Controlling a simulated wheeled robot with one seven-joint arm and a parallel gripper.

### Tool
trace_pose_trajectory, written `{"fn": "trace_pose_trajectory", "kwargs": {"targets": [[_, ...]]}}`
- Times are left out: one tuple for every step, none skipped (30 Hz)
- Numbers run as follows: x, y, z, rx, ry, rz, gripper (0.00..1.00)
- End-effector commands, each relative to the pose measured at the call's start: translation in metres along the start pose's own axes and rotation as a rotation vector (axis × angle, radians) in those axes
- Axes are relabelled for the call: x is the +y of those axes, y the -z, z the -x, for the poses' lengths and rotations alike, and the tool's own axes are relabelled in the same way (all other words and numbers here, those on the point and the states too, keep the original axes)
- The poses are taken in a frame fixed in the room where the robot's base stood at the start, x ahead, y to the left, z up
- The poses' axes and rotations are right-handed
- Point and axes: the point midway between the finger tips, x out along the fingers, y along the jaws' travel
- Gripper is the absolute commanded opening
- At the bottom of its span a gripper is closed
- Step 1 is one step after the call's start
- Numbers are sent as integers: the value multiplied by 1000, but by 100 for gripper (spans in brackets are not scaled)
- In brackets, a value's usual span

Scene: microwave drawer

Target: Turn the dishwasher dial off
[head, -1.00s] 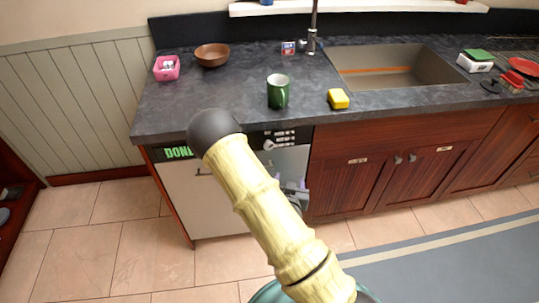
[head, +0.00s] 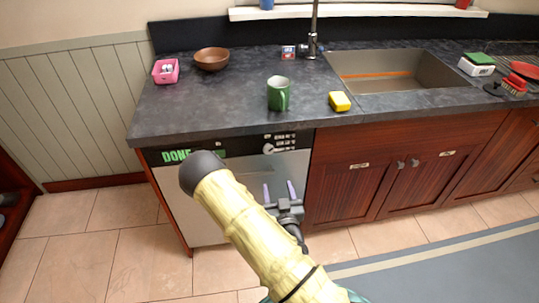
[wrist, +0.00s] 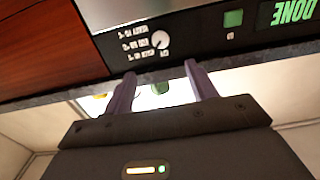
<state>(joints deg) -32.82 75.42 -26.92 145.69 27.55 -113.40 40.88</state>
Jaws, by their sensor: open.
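The dishwasher (head: 181,196) stands under the counter at left, with a pale front and a black control strip showing green DONE text (head: 176,155). Its small white dial (head: 268,148) sits toward the right of the strip beside several printed lines. In the wrist view, where the panel appears upside down, the dial (wrist: 160,40) and the DONE text (wrist: 294,12) are clear. My gripper (head: 279,186) is open and empty, below the strip, fingers pointing up. In the wrist view its fingertips (wrist: 160,69) lie just short of the dial, which shows between them; no contact is visible.
The sink (head: 400,70) is at right, above wooden cabinets (head: 400,180). Floor in front is clear.

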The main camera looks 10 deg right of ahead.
Motion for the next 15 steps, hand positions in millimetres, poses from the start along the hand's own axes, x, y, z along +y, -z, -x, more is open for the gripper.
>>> {"fn": "trace_pose_trajectory", "kwargs": {"targets": [[1,-2,-4,3,-4,-5,57],[1,-2,-7,3,-4,-4,57],[1,-2,-10,4,-3,-5,57],[1,-1,-13,5,-3,-4,57],[1,-1,-16,6,-1,-4,57],[1,0,-19,9,0,-3,57],[0,2,-24,8,3,0,57],[0,3,-29,7,4,1,57],[0,3,-37,7,4,2,57],[0,4,-42,8,5,2,57],[-1,4,-47,7,5,2,57],[-1,3,-55,7,5,1,57],[-1,3,-60,7,6,2,57],[-1,3,-65,7,5,2,57],[-1,3,-72,7,5,2,57]]}}
